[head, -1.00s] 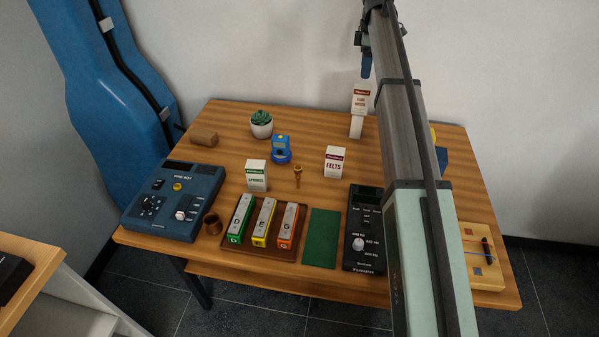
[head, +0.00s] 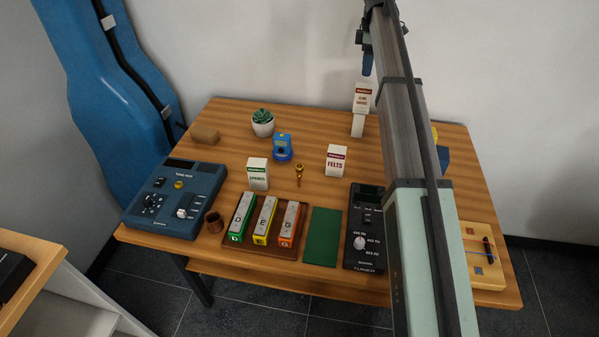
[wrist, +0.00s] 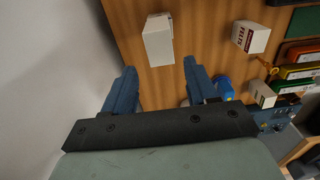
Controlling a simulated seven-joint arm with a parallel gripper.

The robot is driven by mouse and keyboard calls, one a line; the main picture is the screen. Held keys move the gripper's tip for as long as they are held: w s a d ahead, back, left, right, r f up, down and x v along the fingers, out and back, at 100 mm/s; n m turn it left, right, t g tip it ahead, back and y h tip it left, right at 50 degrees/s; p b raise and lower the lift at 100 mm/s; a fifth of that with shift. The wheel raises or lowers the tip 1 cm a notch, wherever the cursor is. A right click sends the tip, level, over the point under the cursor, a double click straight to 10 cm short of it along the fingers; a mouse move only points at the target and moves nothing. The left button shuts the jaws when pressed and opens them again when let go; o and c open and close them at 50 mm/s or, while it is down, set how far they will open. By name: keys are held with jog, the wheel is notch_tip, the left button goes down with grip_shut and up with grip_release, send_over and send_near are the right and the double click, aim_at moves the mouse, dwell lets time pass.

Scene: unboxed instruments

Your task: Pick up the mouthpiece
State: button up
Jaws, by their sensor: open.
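The mouthpiece (head: 299,175) is a small brass-coloured piece standing on the wooden table, between the white springs box and the white felts box. It also shows in the wrist view (wrist: 268,66), small, at the right. My gripper (wrist: 160,68) has its two blue fingers apart with nothing between them. In the head view only part of it shows (head: 367,63), high at the back of the table. The mouthpiece lies well off to the right of the fingers in the wrist view, not touching them.
Near the mouthpiece stand the springs box (head: 257,175), felts box (head: 336,161) and a blue device (head: 282,148). A tall white box (head: 360,108) is near my fingers. In front are the chime-bar tray (head: 262,268), green mat (head: 322,238) and black tuner (head: 362,240).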

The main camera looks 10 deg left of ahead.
jog(key=s+a+n, duration=0.1)
jog(key=s+a, duration=0.2)
jog(key=a, duration=0.5)
jog(key=n, duration=0.5)
send_over(299, 176)
notch_tip(299, 176, down, 9)
jog(key=shift+w+f, duration=0.1)
jog(key=shift+w, duration=0.05)
notch_tip(299, 176, down, 7)
jog(key=shift+f, duration=0.2)
jog(key=shift+w+f, duration=0.15)
jog(key=shift+f, duration=1.35)
jog(key=shift+w+f, duration=0.1)
jog(key=shift+f, duration=1.35)
